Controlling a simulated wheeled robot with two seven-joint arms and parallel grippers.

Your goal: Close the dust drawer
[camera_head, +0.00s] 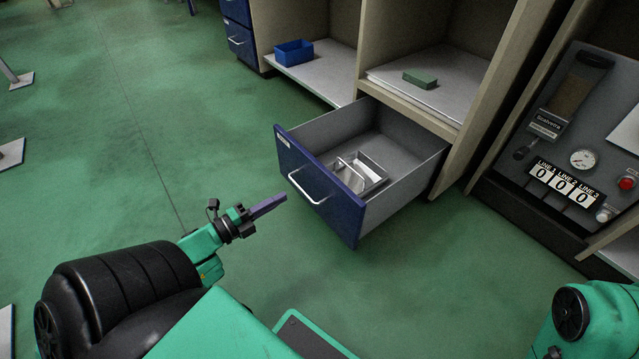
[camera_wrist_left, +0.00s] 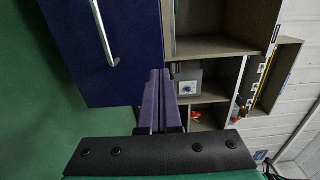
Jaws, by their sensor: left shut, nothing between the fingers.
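The dust drawer (camera_head: 318,200) is pulled far out of the lower part of the cabinet. It has a blue front, a silver bar handle and grey walls. A small metal tray (camera_head: 358,172) lies inside it. My left gripper (camera_head: 284,198) is shut and empty, in front of the drawer's left part and a little below the handle's left end in the picture. In the left wrist view the shut purple fingers (camera_wrist_left: 160,78) point past the edge of the blue drawer front (camera_wrist_left: 105,60). I cannot tell whether they touch it. My right gripper is not in view.
A blue bin (camera_head: 294,52) and a green block (camera_head: 420,78) sit on the cabinet shelves. A panel with a gauge (camera_head: 582,160) and counters stands at the right.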

